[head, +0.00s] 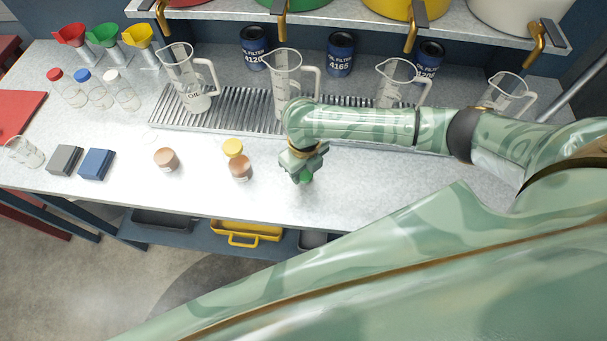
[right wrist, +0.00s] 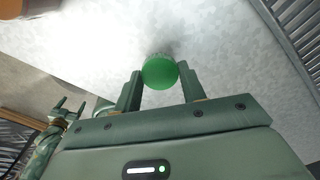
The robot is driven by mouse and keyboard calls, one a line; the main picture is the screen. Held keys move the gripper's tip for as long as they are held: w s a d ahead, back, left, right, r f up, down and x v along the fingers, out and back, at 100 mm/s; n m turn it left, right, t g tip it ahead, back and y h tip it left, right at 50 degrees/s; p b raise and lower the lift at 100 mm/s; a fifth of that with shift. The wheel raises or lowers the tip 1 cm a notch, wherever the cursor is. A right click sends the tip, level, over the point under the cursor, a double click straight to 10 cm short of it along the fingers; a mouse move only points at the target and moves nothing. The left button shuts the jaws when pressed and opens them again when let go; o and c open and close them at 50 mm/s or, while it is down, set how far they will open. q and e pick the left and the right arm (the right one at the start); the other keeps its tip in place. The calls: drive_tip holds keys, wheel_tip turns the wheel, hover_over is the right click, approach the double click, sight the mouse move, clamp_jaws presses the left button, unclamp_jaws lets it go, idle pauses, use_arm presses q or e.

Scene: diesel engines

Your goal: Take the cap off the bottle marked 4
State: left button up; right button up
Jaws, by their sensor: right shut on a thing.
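My right gripper (head: 303,172) is low over the front middle of the bench, shut on a green cap (head: 306,179). In the right wrist view the round green cap (right wrist: 160,71) sits between the two fingertips (right wrist: 159,75). Whether a bottle is under the cap is hidden. Three clear bottles with red (head: 55,74), blue (head: 82,75) and white (head: 111,75) caps stand at the back left. No number 4 can be read on any bottle. My left gripper (right wrist: 71,104) shows only in the right wrist view, at the left, fingers apart and empty.
Measuring jugs (head: 188,80) stand on the drain grate (head: 235,100) behind. Grey (head: 65,160) and blue (head: 97,164) blocks lie left. The front right bench is clear.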

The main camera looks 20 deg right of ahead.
sight(304, 174)
wheel_tip(304, 174, down, 3)
drive_tip(key=shift+a+r+b, duration=0.1)
drive_tip(key=shift+b, duration=0.2)
drive_tip(key=shift+r, duration=0.1)
drive_tip(key=o, duration=0.7)
drive_tip(key=shift+c, duration=0.2)
drive_tip(key=o, duration=0.4)
drive_tip(key=shift+o, duration=0.2)
wheel_tip(304, 174, up, 12)
drive_tip(key=p, duration=0.4)
drive_tip(key=shift+s, duration=0.1)
